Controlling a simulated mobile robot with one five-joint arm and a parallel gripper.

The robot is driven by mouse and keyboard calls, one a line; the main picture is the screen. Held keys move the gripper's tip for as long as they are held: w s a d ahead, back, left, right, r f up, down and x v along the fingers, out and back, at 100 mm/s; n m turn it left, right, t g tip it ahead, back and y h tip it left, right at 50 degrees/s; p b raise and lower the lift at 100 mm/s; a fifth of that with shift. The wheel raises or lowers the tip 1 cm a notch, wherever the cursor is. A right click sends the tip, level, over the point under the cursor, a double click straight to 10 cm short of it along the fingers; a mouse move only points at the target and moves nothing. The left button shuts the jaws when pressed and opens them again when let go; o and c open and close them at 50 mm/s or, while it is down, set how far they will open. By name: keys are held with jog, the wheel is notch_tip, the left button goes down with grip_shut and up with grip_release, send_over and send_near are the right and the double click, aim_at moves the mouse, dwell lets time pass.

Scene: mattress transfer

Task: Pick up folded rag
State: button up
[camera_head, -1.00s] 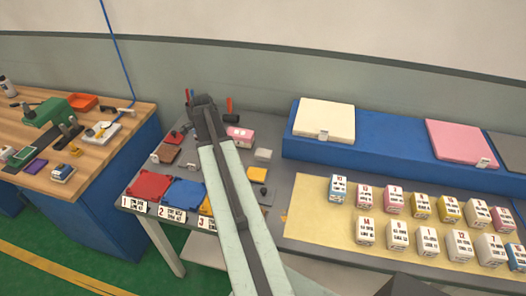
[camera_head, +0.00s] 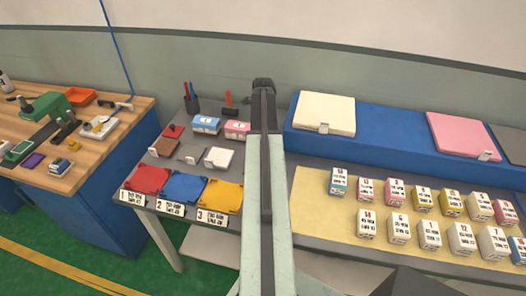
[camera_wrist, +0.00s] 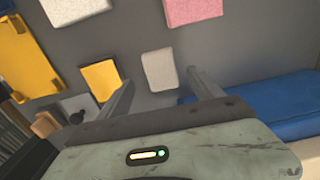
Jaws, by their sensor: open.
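A pale, speckled, flat rectangular piece (camera_wrist: 159,69), which may be the folded rag, lies on the grey table in the wrist view. My gripper (camera_wrist: 160,76) is open, its two fingers apart to the left and right of this piece in the picture. Nothing is held; the gap in height cannot be told. A yellow pad (camera_wrist: 98,76) lies just left of it, by the left finger. In the head view my arm covers this spot, and the fingers are hidden behind it.
Red (camera_head: 148,180), blue (camera_head: 184,187) and yellow (camera_head: 221,197) trays line the table's front left. A white box (camera_head: 218,158) and a pink box (camera_head: 237,130) stand nearby.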

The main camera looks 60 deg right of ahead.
notch_tip(320, 180, down, 5)
jog(key=b, duration=0.3)
jog(key=shift+d+r+b, duration=0.1)
jog(key=shift+b, duration=0.3)
jog(key=shift+r, duration=0.2)
jog(key=c, duration=1.4)
jog(key=shift+r+p, duration=0.6)
jog(key=shift+p, duration=0.2)
notch_tip(320, 180, up, 3)
jog(key=p, duration=0.3)
jog(key=shift+r, duration=0.1)
jog(key=s+a, duration=0.3)
jog(key=s, duration=0.1)
jog(key=s+a, duration=0.3)
jog(key=s, duration=0.1)
jog(key=s+a, duration=0.3)
jog(key=s, duration=0.2)
jog(key=shift+a+r+p, duration=0.1)
jog(key=shift+r+p, duration=0.2)
jog(key=shift+p, duration=0.05)
